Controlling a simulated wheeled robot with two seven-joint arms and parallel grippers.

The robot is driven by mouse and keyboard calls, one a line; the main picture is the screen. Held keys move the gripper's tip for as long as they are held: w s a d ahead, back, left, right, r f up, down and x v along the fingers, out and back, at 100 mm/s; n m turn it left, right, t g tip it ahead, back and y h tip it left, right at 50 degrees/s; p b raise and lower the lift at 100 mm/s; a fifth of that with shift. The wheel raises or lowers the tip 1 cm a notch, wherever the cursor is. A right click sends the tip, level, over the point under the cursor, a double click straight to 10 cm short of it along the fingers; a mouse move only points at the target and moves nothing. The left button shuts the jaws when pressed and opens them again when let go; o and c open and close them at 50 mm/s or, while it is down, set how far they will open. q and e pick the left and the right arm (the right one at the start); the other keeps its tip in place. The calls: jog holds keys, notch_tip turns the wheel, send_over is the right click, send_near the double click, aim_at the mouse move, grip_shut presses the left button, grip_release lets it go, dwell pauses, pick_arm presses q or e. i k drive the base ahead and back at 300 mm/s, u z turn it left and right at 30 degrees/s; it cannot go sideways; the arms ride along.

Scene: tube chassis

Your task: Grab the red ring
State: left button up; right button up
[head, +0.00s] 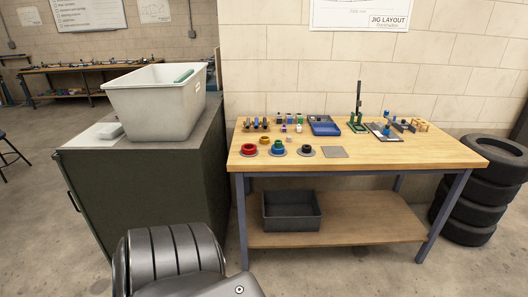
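The red ring (249,148) lies on a dark round base near the front left corner of the wooden workbench (400,153). A blue-green ring (278,147) and a black ring (306,149) sit on similar bases to its right, in a row with gaps between them. A smaller yellow-orange ring (264,139) lies behind and between the red and blue-green ones. Neither of my grippers shows in the head view, and nothing touches the red ring.
A dark cabinet (150,185) with a white bin (155,105) on top stands left of the bench. Small parts, a blue tray (324,125) and a green stand (357,115) line the bench's back. A grey box (292,210) sits on the lower shelf. Tires (480,190) stand at right.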

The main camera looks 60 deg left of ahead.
aim_at(246, 150)
jog(key=i, duration=1.15)
jog(key=u, duration=0.4)
jog(key=i, duration=0.95)
jog(key=u, duration=1.45)
jog(key=i, duration=0.75)
jog(key=u, duration=0.8)
